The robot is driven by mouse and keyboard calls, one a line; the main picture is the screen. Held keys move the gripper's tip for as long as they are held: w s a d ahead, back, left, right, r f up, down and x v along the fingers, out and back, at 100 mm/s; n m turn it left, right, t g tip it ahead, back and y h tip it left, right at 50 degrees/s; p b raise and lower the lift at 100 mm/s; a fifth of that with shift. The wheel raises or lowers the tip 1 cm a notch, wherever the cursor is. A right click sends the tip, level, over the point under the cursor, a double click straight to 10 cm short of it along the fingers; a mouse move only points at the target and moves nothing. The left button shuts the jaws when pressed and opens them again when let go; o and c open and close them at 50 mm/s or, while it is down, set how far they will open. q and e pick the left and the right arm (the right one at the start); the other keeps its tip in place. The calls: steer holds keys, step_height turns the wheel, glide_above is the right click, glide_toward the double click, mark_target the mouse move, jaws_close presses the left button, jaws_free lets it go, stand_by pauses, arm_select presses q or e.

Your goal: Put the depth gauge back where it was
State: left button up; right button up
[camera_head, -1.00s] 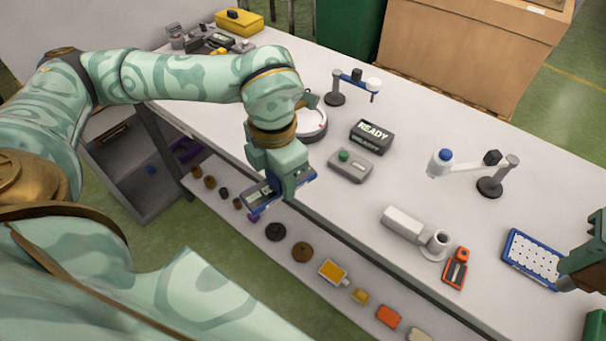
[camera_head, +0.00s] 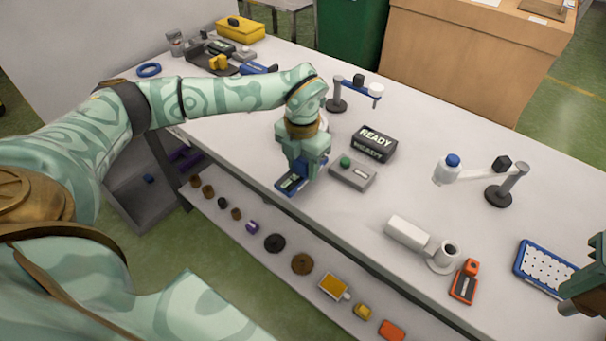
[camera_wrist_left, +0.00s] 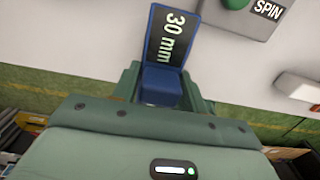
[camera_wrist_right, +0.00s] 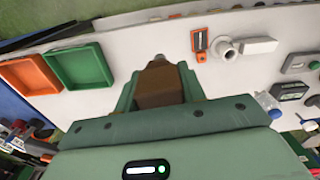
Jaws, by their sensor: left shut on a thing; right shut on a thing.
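My left gripper (camera_head: 294,172) is shut on a blue piece (camera_head: 290,182) with a dark face, which looks like the depth gauge. In the left wrist view the gauge (camera_wrist_left: 167,50) reads "30 mm" and its lower end sits between the fingers. It is at the table's front edge, left of the grey button box (camera_head: 352,173); I cannot tell whether it touches the table. My right gripper (camera_wrist_right: 158,88) is shut on a brown block with a small grey tip. In the head view only part of that gripper shows, at the right edge.
A READY sign (camera_head: 374,142) stands behind the button box. A white fixture (camera_head: 420,240), an orange device (camera_head: 464,284) and a blue perforated tray (camera_head: 543,266) lie to the right. A blue ring (camera_head: 149,69) lies at the far left. Below the front edge is a shelf with several parts.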

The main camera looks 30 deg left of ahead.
mark_target(303, 174)
arm_select(q)
step_height(303, 174, down, 3)
steer(key=shift+f+b, duration=0.1)
steer(key=shift+b, duration=0.35)
arm_select(e)
steer(key=shift+f, duration=0.65)
steer(key=shift+w, duration=0.1)
arm_select(q)
steer(key=o, duration=0.9)
steer(key=shift+f, duration=0.1)
step_height(303, 174, up, 11)
steer(key=p, duration=0.3)
arm_select(e)
steer(key=r, duration=0.3)
steer(key=shift+s+r, duration=0.25)
steer(key=shift+r, duration=0.05)
arm_select(q)
steer(key=shift+r, duration=0.65)
